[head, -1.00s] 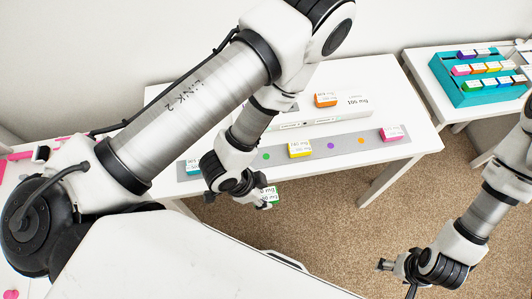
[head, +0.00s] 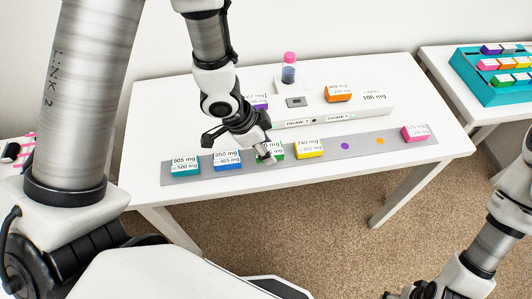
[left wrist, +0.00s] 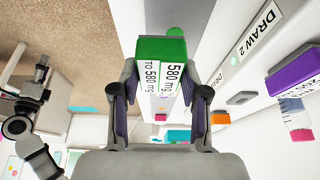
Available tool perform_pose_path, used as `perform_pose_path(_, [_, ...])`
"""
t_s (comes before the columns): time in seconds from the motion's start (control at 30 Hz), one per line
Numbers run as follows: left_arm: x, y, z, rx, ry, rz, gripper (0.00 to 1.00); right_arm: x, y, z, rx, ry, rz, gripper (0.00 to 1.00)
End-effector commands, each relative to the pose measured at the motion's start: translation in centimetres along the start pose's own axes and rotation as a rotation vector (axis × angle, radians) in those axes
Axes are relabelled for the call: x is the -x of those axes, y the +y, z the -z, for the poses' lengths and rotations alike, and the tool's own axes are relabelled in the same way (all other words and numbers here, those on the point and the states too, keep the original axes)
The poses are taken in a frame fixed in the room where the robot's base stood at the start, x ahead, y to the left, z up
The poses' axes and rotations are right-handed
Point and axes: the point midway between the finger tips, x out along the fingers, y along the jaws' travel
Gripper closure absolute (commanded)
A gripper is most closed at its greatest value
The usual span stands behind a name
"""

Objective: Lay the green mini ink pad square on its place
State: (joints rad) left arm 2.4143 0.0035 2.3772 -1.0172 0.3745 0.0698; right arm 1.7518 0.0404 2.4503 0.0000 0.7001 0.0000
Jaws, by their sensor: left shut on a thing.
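The green mini ink pad (head: 278,151), with a white label, is in the jaws of my left gripper (head: 266,152). The left wrist view shows the green pad (left wrist: 162,50) between both fingers, its label reading 580 mg. In the head view it is over the grey strip (head: 365,143), between the blue pad (head: 227,160) and the yellow pad (head: 309,148). The gripper partly hides it. I cannot tell whether it touches the strip. My right gripper (head: 420,291) is at the bottom right edge, partly cut off, away from the table.
A teal pad (head: 185,167) and a pink pad (head: 415,133) sit at the strip's ends. A purple dot (head: 345,146) and an orange dot (head: 380,141) are bare. Behind are a white drawer box (head: 375,107), an orange pad (head: 338,94) and a purple pad (head: 260,102).

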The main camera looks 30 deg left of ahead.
Motion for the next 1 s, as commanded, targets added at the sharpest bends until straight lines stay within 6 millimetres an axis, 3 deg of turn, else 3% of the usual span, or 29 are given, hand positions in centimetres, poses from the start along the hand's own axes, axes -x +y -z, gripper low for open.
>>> perform_pose_path(0.17, [-0.1,-2.0,0.4,0.001,-0.001,0.0,0.9,1.1,0.0,-0.1,0.001,-0.001,0.0,0.3])
perform_pose_path(0.2, [-1.6,-1.8,-0.3,0.001,-0.004,-0.002,0.9,-0.1,0.0,0.0,0.0,0.0,0.0,0.3])
perform_pose_path(0.33, [-3.6,-1.8,-1.1,0.001,-0.002,-0.002,0.9,-1.1,0.0,-0.1,0.0,-0.003,0.0,0.3])
perform_pose_path(0.67, [-3.9,-1.8,-1.2,0.0,-0.001,-0.001,0.9,-1.1,0.0,-0.1,0.0,-0.001,0.0,0.3])
perform_pose_path(0.7, [-3.8,-1.8,-1.2,0.0,-0.001,-0.001,0.48,-1.1,0.0,-0.1,0.0,-0.001,0.0,0.3])
perform_pose_path(0.77, [-3.8,-1.8,-1.2,0.0,-0.001,0.0,0.3,-1.0,0.0,-0.1,0.0,-0.001,0.0,0.3])
perform_pose_path(1.0, [-3.8,-1.8,-1.2,-0.001,-0.001,-0.001,0.3,-1.0,0.0,-0.1,0.0,-0.001,0.0,0.3])
